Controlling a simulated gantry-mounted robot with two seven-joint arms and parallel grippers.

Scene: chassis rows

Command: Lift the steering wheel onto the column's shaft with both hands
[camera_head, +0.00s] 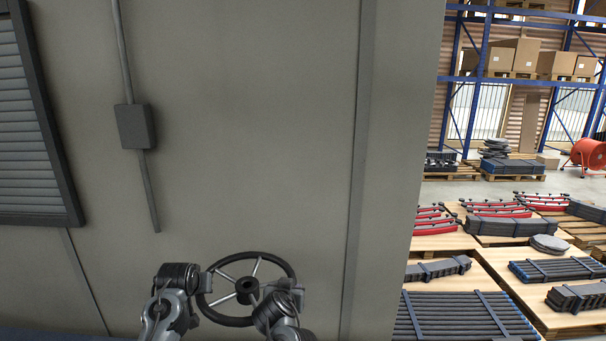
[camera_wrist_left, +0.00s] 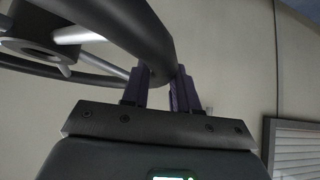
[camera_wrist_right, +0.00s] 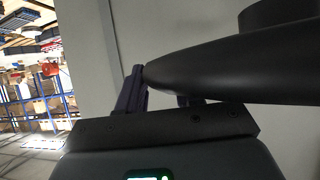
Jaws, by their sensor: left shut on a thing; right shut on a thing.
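The black steering wheel (camera_head: 275,258) with silver spokes and a dark hub is held up in front of the grey wall, tilted, low in the head view. My left gripper (camera_head: 204,283) is shut on the left side of its rim. The rim (camera_wrist_left: 140,32) passes between the purple fingers (camera_wrist_left: 160,88) in the left wrist view. My right gripper (camera_head: 292,290) is shut on the rim's right side. In the right wrist view the rim (camera_wrist_right: 220,72) sits at the fingers (camera_wrist_right: 160,92). I cannot make out the column's shaft.
The grey wall (camera_head: 250,120) carries a dark box (camera_head: 135,126) with a conduit and a louvred vent (camera_head: 32,140) at left. To the right, pallets with dark bar bundles (camera_head: 460,315) and red parts (camera_head: 497,208) stand before blue racking (camera_head: 480,60).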

